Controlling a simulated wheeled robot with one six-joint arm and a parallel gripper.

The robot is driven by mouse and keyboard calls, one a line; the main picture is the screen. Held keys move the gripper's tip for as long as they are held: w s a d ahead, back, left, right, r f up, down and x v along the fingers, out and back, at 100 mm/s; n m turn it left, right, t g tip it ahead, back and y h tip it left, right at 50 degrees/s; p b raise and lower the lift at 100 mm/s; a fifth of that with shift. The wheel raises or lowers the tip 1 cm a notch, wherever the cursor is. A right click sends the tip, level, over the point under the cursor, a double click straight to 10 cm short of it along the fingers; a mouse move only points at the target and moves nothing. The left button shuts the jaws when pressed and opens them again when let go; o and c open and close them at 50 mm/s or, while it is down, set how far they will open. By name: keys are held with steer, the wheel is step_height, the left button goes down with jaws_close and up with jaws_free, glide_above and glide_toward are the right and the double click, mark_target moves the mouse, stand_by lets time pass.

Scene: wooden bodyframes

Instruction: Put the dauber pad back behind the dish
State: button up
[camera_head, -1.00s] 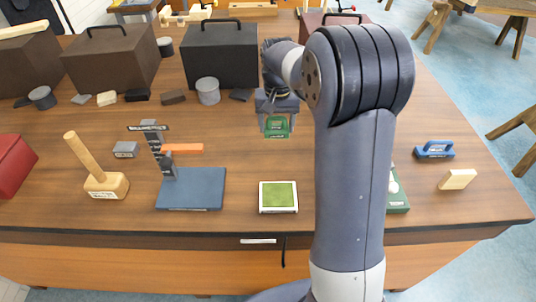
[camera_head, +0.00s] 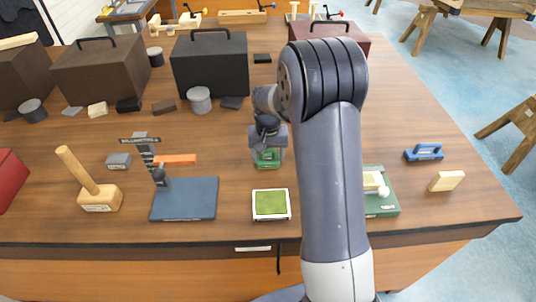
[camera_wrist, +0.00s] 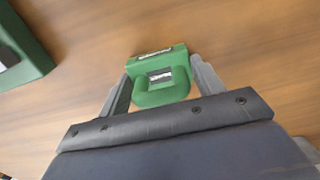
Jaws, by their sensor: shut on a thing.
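My gripper (camera_head: 268,163) is shut on the green dauber pad (camera_head: 267,155), just behind the dish. In the wrist view the pad (camera_wrist: 161,80) sits between my two fingers, with a small dark label on it. The dish (camera_head: 271,204) is a white-rimmed square with a green inside, near the table's front edge. I cannot tell whether the pad touches the table.
To the right a green base (camera_head: 385,207) is partly hidden by my arm. A blue handled block (camera_head: 423,152) and a wooden block (camera_head: 446,181) lie further right. A blue-grey stand (camera_head: 184,199) and a mallet (camera_head: 88,180) are left. Dark cases stand behind.

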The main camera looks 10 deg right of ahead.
steer(key=o, duration=0.9)
steer(key=shift+f, duration=0.1)
step_height(320, 180, up, 12)
steer(key=shift+r+b, duration=0.2)
steer(key=shift+b, duration=0.2)
step_height(320, 180, down, 12)
steer(key=shift+p, duration=0.6)
steer(key=shift+w+r, duration=0.1)
steer(key=shift+r, duration=0.95)
